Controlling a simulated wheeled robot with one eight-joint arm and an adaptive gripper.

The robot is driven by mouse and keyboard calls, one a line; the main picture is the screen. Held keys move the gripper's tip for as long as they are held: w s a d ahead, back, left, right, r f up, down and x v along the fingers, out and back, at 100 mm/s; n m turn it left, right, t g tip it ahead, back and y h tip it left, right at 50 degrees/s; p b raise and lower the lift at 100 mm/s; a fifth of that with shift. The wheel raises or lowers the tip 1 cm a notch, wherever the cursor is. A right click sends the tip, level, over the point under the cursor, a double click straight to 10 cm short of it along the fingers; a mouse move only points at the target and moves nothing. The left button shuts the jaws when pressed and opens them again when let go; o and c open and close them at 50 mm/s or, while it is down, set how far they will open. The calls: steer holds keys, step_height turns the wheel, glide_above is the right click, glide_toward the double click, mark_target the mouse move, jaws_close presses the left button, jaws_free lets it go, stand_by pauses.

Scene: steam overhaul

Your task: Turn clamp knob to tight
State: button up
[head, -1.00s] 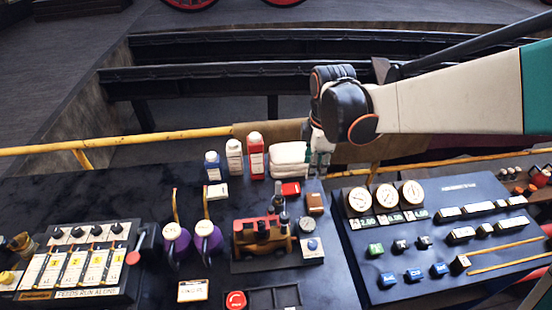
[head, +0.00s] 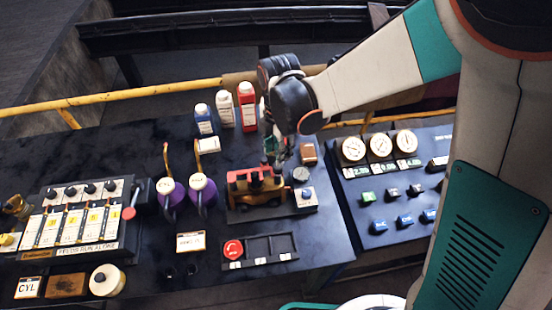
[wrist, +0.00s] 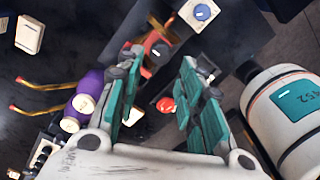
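A small white block with a round blue knob (head: 307,194) sits at the right end of the red and tan model locomotive (head: 257,182). I take this to be the clamp knob; its label is not readable. In the wrist view the blue knob (wrist: 202,12) shows at the top, beyond the fingertips, with a white mark across it. My gripper (wrist: 160,68) is open, its teal-padded fingers apart with nothing between them. In the head view my gripper (head: 277,150) hangs just behind and above the locomotive, apart from the knob, its fingertips partly hard to make out.
Purple cans (head: 171,198) stand left, bottles (head: 225,110) behind. A gauge panel (head: 385,185) is at right.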

mark_target(278, 169)
step_height(278, 169, down, 7)
steer(key=b, duration=0.3)
steer(key=shift+r, duration=0.2)
steer(key=shift+c, duration=0.6)
steer(key=c, duration=0.7)
